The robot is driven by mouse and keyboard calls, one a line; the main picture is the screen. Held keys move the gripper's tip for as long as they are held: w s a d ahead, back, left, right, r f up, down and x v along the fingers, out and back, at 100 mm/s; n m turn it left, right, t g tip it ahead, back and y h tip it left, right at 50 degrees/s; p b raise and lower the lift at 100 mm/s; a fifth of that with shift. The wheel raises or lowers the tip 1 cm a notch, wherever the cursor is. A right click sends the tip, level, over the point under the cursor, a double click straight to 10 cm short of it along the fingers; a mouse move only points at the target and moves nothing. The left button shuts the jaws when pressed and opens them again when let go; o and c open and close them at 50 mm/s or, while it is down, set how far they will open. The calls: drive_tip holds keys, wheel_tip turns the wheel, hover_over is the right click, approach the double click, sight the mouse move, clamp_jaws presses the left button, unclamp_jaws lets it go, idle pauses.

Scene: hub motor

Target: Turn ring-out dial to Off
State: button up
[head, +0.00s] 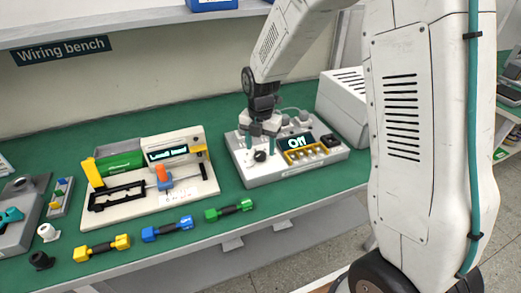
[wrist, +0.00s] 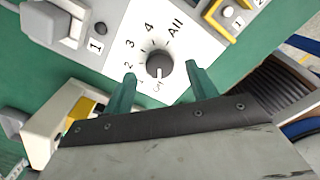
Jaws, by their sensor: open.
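The ring-out dial (head: 260,156) is a dark round knob on the sloped face of a light grey test box (head: 263,178). In the wrist view the dial (wrist: 159,64) sits among the printed marks 1, 2, 3, 4 and All, with a mark that looks like Off below it. A pale pointer line on the knob points down toward that mark. My gripper (head: 263,135) is open above the dial. In the wrist view its teal fingers (wrist: 160,73) stand on either side of the knob, apart from it. The box's small display (head: 298,142) is lit, its text not certain.
Yellow-framed terminals (head: 305,155) and a dark socket (head: 330,141) are right of the dial. A vented white case (head: 343,103) stands behind. A motor fixture (head: 150,182) is to the left. Blue (head: 166,229), green (head: 229,210) and yellow (head: 102,248) connectors lie along the front.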

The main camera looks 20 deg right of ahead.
sight(262, 156)
wheel_tip(262, 156, up, 5)
drive_tip(key=shift+r, duration=0.2)
idle(0.5)
drive_tip(key=m, duration=0.3)
drive_tip(key=shift+s+f, duration=0.1)
drive_tip(key=shift+s, duration=0.3)
drive_tip(key=s+d+r+m, duration=0.1)
drive_tip(key=s+r+m, duration=0.3)
drive_tip(key=s+m, duration=0.4)
drive_tip(key=s+d+r+m, duration=0.1)
drive_tip(key=s+r+m, duration=0.4)
drive_tip(key=s+m, duration=0.3)
drive_tip(key=s+d+r+m+t, duration=0.1)
drive_tip(key=s+r+m, duration=0.4)
drive_tip(key=s, duration=0.9)
drive_tip(key=m, duration=0.3)
